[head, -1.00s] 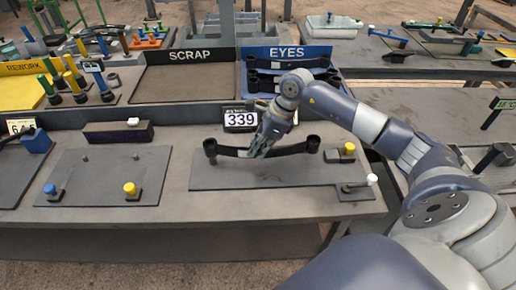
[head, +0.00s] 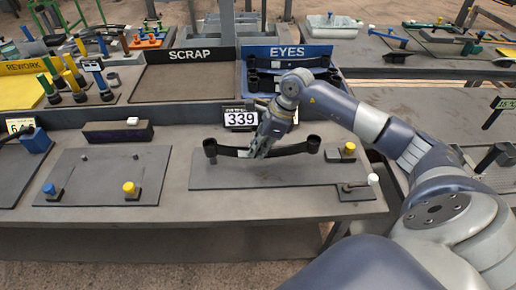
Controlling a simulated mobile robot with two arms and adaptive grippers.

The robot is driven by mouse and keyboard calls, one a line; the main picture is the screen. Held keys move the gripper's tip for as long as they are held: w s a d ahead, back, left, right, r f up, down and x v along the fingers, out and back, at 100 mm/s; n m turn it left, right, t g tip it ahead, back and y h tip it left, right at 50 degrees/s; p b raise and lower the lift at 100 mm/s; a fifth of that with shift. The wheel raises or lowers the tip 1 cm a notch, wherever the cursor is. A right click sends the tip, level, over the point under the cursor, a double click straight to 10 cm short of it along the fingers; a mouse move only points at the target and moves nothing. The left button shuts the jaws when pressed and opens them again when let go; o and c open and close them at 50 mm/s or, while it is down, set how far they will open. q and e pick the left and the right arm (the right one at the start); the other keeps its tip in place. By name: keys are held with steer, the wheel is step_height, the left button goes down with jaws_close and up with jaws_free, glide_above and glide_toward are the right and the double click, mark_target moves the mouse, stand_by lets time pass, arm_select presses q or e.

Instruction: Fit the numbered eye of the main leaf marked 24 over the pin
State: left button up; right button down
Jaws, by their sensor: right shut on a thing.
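My right gripper (head: 258,150) is shut on the middle of a dark main leaf (head: 290,149). The leaf is a shallow curved bar with a round eye at each end, held over the grey plate (head: 225,178). A small white tag shows on the leaf just left of my fingers; its number is too small to read. A yellow-capped piece (head: 348,149) and a white-tipped piece (head: 372,180) stand at the plate's right end. No bare pin can be made out; the leaf and gripper cover part of the plate. My left gripper is not in view.
A sign reading 339 (head: 241,119) stands behind the plate. The EYES bin (head: 330,97) holds more dark leaves; the SCRAP tray (head: 185,88) looks empty. Another plate (head: 95,165) with blue and yellow caps lies to the left. The bench's front strip is clear.

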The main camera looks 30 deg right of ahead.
steer(key=shift+w+f+b, duration=0.1)
steer(key=shift+f+b, duration=1.8)
steer(key=shift+b, duration=0.55)
stand_by(2.9)
steer(key=shift+f+b, duration=0.3)
steer(key=shift+f, duration=0.05)
stand_by(1.4)
steer(key=c, duration=1.7)
jaws_free()
steer(key=shift+a, duration=0.1)
steer(key=shift+o, duration=0.6)
steer(key=shift+f, duration=0.2)
steer(key=o, duration=0.3)
steer(key=shift+o, duration=0.3)
steer(key=shift+r, duration=0.1)
